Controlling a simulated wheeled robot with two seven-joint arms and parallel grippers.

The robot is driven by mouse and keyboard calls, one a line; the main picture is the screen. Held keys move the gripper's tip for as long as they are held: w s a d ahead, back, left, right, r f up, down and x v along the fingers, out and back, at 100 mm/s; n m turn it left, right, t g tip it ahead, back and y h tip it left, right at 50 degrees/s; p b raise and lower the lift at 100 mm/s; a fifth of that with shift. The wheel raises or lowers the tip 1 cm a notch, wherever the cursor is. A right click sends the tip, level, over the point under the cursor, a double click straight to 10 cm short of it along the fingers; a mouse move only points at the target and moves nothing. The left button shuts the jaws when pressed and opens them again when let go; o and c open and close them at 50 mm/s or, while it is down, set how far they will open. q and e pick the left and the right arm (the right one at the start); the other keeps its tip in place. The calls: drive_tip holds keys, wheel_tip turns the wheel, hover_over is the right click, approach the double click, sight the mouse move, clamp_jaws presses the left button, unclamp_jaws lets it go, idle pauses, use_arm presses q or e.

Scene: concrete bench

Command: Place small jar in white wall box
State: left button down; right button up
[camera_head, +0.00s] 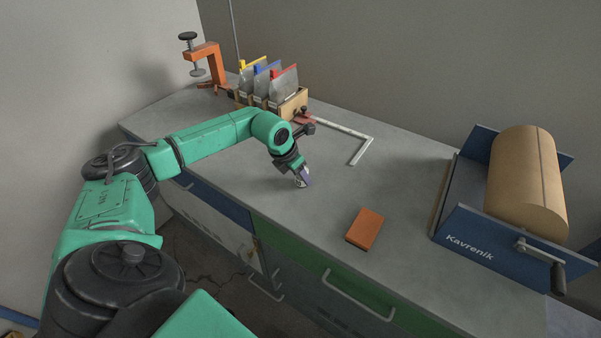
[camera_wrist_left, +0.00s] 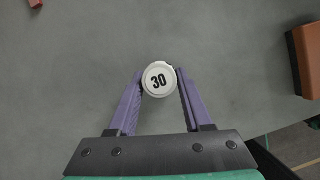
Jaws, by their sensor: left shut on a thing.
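The small jar (camera_wrist_left: 158,80) shows in the left wrist view as a round white lid marked "30". It sits between the purple fingers of my left gripper (camera_head: 302,180), which is shut on it. I cannot tell whether the jar's base touches the bench. I see no white wall box in either view. My right gripper is not in view.
An orange-brown block (camera_head: 364,229) lies right of the gripper on the grey bench (camera_head: 330,185). A blue paper-roll holder (camera_head: 490,236) stands at the right. A white L-shaped bar (camera_head: 361,150) lies behind.

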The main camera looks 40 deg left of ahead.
use_arm(q)
drive_tip(key=shift+w+f, duration=0.1)
drive_tip(key=shift+f, duration=0.05)
drive_tip(key=shift+c, duration=1.6)
unclamp_jaws()
